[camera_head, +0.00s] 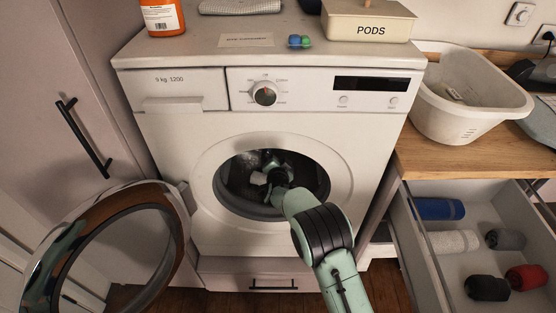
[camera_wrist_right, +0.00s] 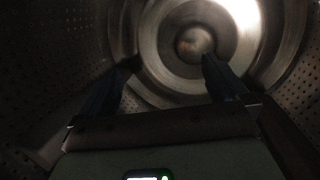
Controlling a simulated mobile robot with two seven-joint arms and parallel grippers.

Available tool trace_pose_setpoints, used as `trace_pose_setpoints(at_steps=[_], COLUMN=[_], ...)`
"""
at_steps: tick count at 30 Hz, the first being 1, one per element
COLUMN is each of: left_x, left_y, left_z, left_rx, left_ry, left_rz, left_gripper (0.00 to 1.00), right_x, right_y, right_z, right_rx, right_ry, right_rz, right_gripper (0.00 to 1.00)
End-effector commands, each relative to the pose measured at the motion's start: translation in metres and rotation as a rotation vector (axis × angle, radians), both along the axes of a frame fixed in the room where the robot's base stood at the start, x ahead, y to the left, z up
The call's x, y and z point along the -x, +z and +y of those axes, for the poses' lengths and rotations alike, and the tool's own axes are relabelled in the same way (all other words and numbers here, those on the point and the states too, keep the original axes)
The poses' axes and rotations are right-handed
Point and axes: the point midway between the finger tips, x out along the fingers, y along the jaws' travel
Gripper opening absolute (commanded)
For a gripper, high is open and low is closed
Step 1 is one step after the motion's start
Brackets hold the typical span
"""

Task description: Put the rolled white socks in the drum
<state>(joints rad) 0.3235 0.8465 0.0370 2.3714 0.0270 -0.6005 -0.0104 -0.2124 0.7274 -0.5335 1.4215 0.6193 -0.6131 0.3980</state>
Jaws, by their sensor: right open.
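The washing machine (camera_head: 160,131) stands with its round door (camera_head: 42,243) swung open to the left. My right arm reaches through the opening, and my right gripper (camera_head: 270,162) is inside the drum (camera_head: 235,192). No socks show in that view. My left gripper is out of view.
An open drawer (camera_head: 465,268) at the right holds a blue roll (camera_head: 439,209), a pale roll (camera_head: 452,242), and grey, black and red rolls. A white basket (camera_head: 470,95) stands on the wooden counter (camera_head: 440,165). A pods box (camera_head: 368,22) and an orange container (camera_head: 162,17) stand on the machine.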

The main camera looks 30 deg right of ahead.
Motion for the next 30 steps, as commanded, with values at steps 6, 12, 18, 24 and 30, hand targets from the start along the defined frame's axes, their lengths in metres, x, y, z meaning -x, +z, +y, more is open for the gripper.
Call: trace_pose_setpoints(at_steps=[6, 12, 18, 24, 30], left_x=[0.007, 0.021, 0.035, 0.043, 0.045], left_y=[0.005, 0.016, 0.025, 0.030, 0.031], left_z=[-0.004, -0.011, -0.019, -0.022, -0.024], left_rx=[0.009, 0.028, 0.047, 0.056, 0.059], left_ry=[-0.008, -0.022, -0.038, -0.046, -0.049], left_rz=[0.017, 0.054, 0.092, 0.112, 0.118], left_gripper=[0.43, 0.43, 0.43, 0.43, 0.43], right_x=[0.014, 0.047, 0.082, 0.104, 0.110], right_y=[0.006, 0.017, 0.027, 0.032, 0.034], right_z=[0.009, 0.030, 0.051, 0.064, 0.068], right_rx=[-0.002, -0.003, -0.002, -0.001, 0.000], right_ry=[0.000, 0.002, 0.002, 0.001, 0.001], right_rz=[-0.001, 0.000, -0.001, -0.001, -0.001], right_gripper=[1.00, 1.00, 1.00, 1.00, 1.00])
